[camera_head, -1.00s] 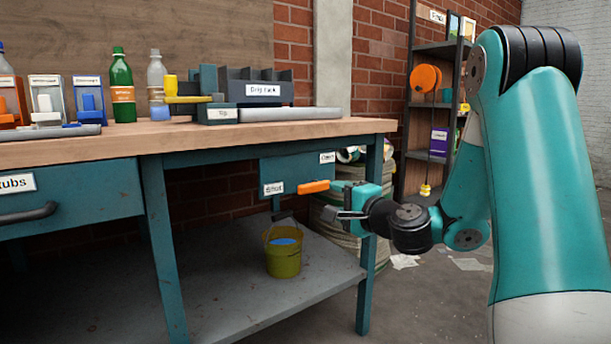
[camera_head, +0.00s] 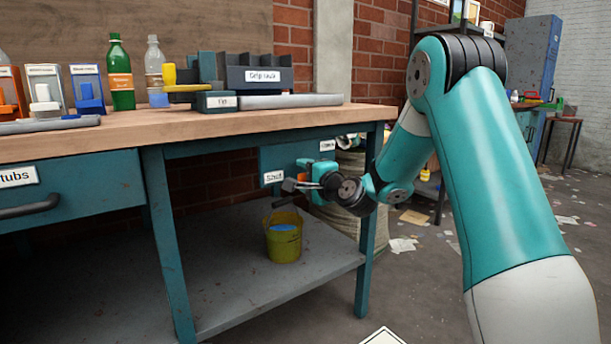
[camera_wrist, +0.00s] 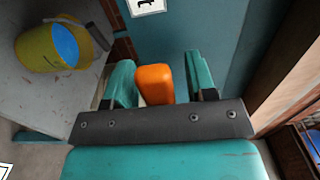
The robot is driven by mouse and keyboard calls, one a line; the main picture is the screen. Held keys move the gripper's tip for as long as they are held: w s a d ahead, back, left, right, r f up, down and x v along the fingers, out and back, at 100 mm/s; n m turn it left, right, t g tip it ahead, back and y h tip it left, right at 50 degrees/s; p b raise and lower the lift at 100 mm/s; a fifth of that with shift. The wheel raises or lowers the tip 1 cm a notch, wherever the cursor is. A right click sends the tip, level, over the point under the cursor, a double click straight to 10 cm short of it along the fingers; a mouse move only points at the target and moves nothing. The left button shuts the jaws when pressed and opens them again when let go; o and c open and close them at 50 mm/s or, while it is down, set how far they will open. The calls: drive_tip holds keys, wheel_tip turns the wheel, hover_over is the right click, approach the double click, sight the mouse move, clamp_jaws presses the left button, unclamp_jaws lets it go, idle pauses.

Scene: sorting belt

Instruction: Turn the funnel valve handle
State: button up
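The orange valve handle (camera_wrist: 155,84) lies between the two teal fingers of my gripper (camera_wrist: 162,82) in the wrist view. A gap shows on its right side and a narrower one on its left, so the fingers look open around it. In the head view, only a small bit of the orange handle (camera_head: 303,177) shows, because my gripper (camera_head: 292,186) covers most of it. The handle is in front of a teal panel (camera_head: 285,158) under the bench. The panel has a "Shut" label (camera_head: 273,177) at lower left and an "Open" label (camera_head: 327,145) at upper right.
A yellow bucket (camera_head: 283,246) with blue contents stands on the grey lower shelf (camera_head: 225,290), below the panel; it also shows in the wrist view (camera_wrist: 38,50). A teal bench leg (camera_head: 368,225) stands close to my wrist. Bottles and boxes are on the benchtop (camera_head: 200,128).

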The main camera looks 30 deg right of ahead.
clamp_jaws()
drive_tip(key=shift+r, duration=0.1)
drive_tip(key=r+m+p, duration=0.1)
drive_tip(key=m+p, duration=0.1)
drive_tip(key=p, duration=0.1)
drive_tip(key=r+m+p, duration=0.1)
drive_tip(key=m+p, duration=0.2)
drive_tip(key=p, duration=0.1)
drive_tip(key=d+r+m+p, duration=0.1)
drive_tip(key=m+p, duration=0.1)
drive_tip(key=p, duration=0.1)
drive_tip(key=shift+f+m, duration=0.1)
drive_tip(key=shift+m, duration=0.2)
drive_tip(key=shift+o, duration=0.2)
unclamp_jaws()
